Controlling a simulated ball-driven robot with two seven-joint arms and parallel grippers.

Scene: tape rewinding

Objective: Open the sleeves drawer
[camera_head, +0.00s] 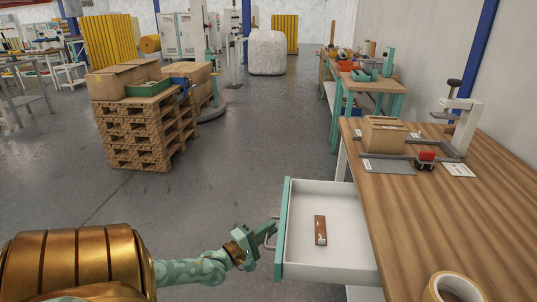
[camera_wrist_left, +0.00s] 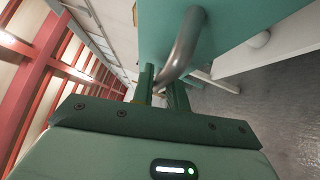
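The drawer (camera_head: 340,258) under the right-hand bench is pulled out, with a teal front panel (camera_head: 283,228) and white inside. I cannot read a label that says sleeves. A small brown block (camera_head: 320,230) with a pale mark lies inside. A grey bar handle (camera_head: 271,240) is on the outside of the front. My left gripper (camera_head: 268,233) is at this handle. In the left wrist view its two fingers (camera_wrist_left: 162,90) are closed about the curved handle (camera_wrist_left: 182,45), in front of the teal panel (camera_wrist_left: 220,22). My right gripper is not in view.
The wooden bench top (camera_head: 440,215) carries a wooden box (camera_head: 384,134), a roll of tape (camera_head: 455,289) and a small fixture (camera_head: 459,125). Pallets with cartons (camera_head: 145,130) stand at the left. The grey floor (camera_head: 240,150) between them is clear.

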